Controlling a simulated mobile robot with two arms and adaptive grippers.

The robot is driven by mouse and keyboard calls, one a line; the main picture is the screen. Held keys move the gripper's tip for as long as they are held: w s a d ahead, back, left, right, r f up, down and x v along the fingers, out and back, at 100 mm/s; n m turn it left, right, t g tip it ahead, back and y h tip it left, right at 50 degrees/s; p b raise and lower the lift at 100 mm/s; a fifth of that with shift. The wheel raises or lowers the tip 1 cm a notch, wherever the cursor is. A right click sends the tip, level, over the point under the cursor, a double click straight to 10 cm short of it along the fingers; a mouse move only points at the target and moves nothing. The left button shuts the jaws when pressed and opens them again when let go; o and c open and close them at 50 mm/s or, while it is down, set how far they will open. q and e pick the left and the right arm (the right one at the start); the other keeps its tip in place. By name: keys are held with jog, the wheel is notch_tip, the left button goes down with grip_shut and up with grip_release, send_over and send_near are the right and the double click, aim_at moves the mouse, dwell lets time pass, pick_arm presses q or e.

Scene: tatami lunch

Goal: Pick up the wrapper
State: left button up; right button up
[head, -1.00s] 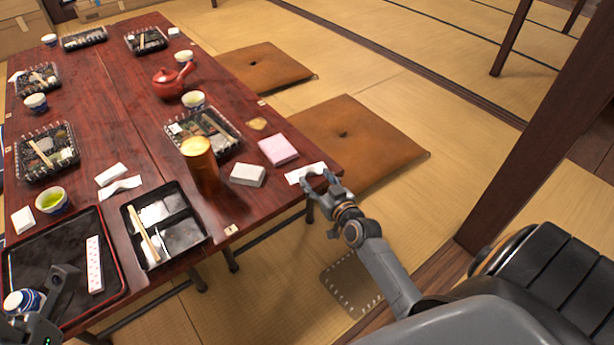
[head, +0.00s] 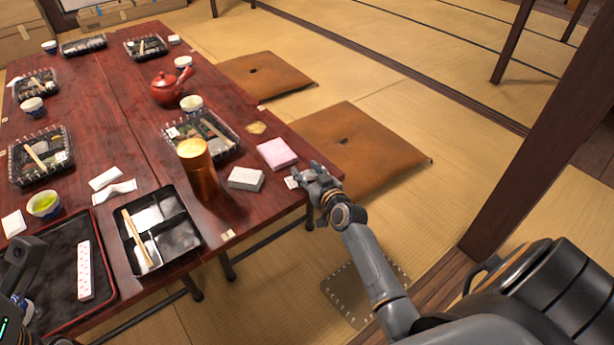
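A white paper wrapper (head: 291,182) lies at the right corner of the red-brown table (head: 235,208). Only its left end shows; my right gripper (head: 308,173) covers the rest. The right fingers are over the wrapper, pointing left, but whether they have closed on it is unclear. Another white crumpled wrapper (head: 115,192) lies further left, above the black divided box. My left gripper (head: 20,262) is partly in view at the lower left edge, over the dark tray beside a mostly hidden blue-and-white cup. Its opening cannot be made out.
Near the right gripper are a white box (head: 246,179), a pink cloth (head: 277,154) and a tall amber cup (head: 198,170). A divided box (head: 181,240) and dark tray (head: 62,262) sit in front. A floor cushion (head: 375,150) lies beyond the table's edge.

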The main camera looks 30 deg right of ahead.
jog(key=c, duration=0.4)
jog(key=shift+r, duration=0.2)
